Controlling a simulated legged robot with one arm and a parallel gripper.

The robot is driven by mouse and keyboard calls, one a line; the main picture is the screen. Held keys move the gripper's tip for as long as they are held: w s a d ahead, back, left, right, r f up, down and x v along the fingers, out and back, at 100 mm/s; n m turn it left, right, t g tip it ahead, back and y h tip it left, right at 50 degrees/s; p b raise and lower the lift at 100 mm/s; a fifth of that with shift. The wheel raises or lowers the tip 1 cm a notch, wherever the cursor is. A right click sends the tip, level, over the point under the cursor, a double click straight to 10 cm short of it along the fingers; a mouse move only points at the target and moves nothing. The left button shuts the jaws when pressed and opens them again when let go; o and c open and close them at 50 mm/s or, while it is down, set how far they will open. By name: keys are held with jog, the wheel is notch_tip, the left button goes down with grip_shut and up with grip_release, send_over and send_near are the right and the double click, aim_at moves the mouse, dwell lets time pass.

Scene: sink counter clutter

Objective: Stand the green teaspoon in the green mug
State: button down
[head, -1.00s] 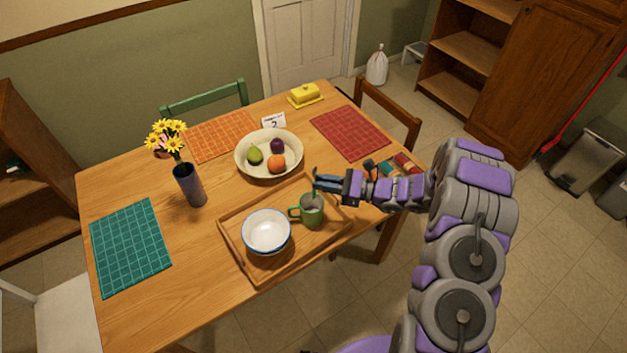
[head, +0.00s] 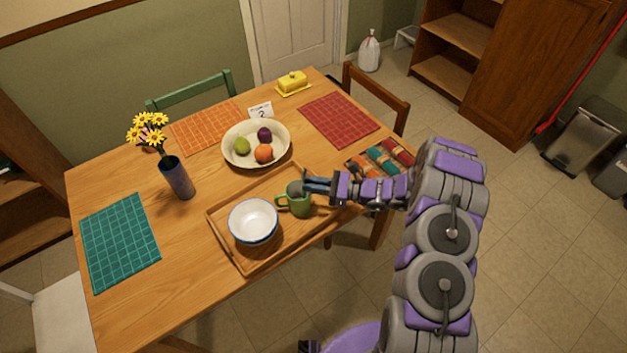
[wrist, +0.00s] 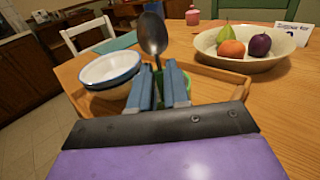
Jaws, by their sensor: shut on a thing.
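The green mug (head: 300,206) stands upright on the wooden tray, to the right of the white bowl, with its handle to the left. My gripper (head: 307,184) is at the mug's rim, coming from the right. In the wrist view my gripper (wrist: 172,74) is shut on the teaspoon (wrist: 153,34), whose grey metal bowl points up, slightly tilted. Its handle runs down between the fingers and its lower end is hidden. A bit of green shows behind the fingers. I cannot tell whether the handle end is inside the mug.
The white bowl (head: 253,222) with a blue rim shares the tray (head: 246,266). A fruit bowl (head: 228,155) stands behind. A vase of flowers (head: 177,178) stands left. Rolled colored cloths (head: 384,158) lie right of the tray.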

jog(key=a, duration=0.1)
jog(key=a+f, duration=0.1)
jog(key=a, duration=0.1)
jog(key=shift+a, duration=0.25)
jog(key=c, duration=1.6)
grip_release()
jog(key=shift+d, duration=0.25)
jog(key=o, duration=0.5)
jog(key=shift+d+r, duration=0.2)
jog(key=shift+d, duration=1.05)
jog(key=shift+o, duration=0.4)
jog(key=shift+a+f, duration=0.1)
jog(key=shift+a, duration=0.9)
jog(key=s+d+p, duration=0.3)
jog(key=d, duration=1.4)
jog(key=shift+d, duration=0.25)
jog(key=shift+s+d, duration=0.1)
jog(key=shift+d, duration=0.05)
